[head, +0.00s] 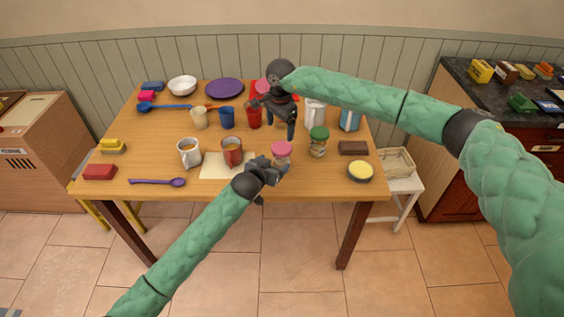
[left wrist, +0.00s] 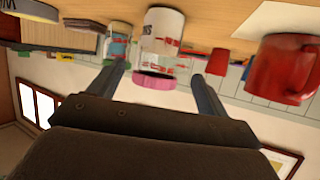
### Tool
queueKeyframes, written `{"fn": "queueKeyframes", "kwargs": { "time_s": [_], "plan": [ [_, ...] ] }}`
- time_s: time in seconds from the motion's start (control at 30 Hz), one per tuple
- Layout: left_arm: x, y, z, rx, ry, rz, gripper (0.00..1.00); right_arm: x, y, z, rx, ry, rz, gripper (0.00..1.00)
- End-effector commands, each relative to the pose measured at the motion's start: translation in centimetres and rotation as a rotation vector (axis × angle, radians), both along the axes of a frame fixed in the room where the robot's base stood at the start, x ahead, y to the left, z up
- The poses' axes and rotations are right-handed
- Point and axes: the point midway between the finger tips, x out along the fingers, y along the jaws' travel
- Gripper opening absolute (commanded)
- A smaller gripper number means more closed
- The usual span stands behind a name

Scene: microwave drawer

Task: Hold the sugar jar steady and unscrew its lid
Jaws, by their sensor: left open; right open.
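A small clear jar with a pink lid (head: 281,149) stands upright near the front of the wooden table. A second jar with a green lid (head: 319,133) stands just right of it; I cannot read which holds sugar. My left gripper (head: 274,168) is open at the pink-lidded jar's near left side. In the left wrist view, which is upside down, the pink lid (left wrist: 155,81) lies between the two spread fingertips, apparently untouched. My right gripper (head: 285,128) is open and empty, pointing down above the table behind the jars.
A reddish mug (head: 232,151) and a white mug (head: 189,152) stand left of the left gripper. A brown block (head: 353,148) and a yellow-topped round tin (head: 360,171) lie right of the jars. Several cups stand farther back. The front table edge is close to my left gripper.

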Motion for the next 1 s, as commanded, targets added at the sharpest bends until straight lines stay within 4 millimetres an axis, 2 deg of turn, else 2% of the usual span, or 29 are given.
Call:
{"fn": "queueKeyframes", "kwargs": {
  "time_s": [0.07,0.27,0.7,1.0],
  "plan": [
    [0.0,-0.1,0.2,-0.017,-0.003,0.002,0.77,-0.3,-0.6,0.0,-0.030,0.019,0.047,0.83],
    [0.5,-0.3,0.0,-0.029,0.002,0.007,0.77,-0.3,-0.5,0.0,-0.027,0.017,0.091,0.83],
    [5.1,-2.4,-2.2,-0.027,0.004,0.008,0.77,-0.3,-0.5,0.0,-0.025,0.016,0.088,0.83],
    [6.5,-3.1,-2.8,-0.027,0.004,0.008,0.77,-0.3,-0.5,0.0,-0.025,0.016,0.088,0.83]
  ]
}}
